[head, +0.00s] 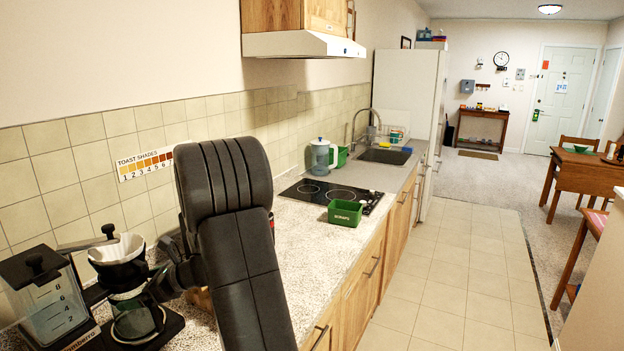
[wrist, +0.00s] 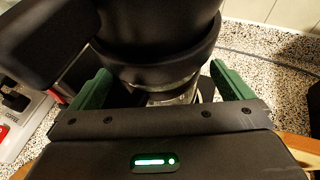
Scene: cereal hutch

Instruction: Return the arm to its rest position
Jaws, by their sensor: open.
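My dark arm rises in the middle foreground of the head view and hides part of the counter. My gripper (wrist: 165,85) shows its two green fingers spread apart in the wrist view. A dark round body with a rim (wrist: 155,55) stands between or just beyond them, with a clear glass part (wrist: 172,93) below it. I cannot tell whether the fingers touch it. In the head view the gripper is mostly hidden beside a coffee maker (head: 118,262) with a white filter and a glass carafe.
A clear, marked container (head: 45,295) stands at the lower left, close to the coffee maker. A toast shade chart (head: 150,162) is on the tiles. A green scraps bin (head: 345,212) stands by the black cooktop (head: 312,191). The tiled floor (head: 455,285) at right is clear.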

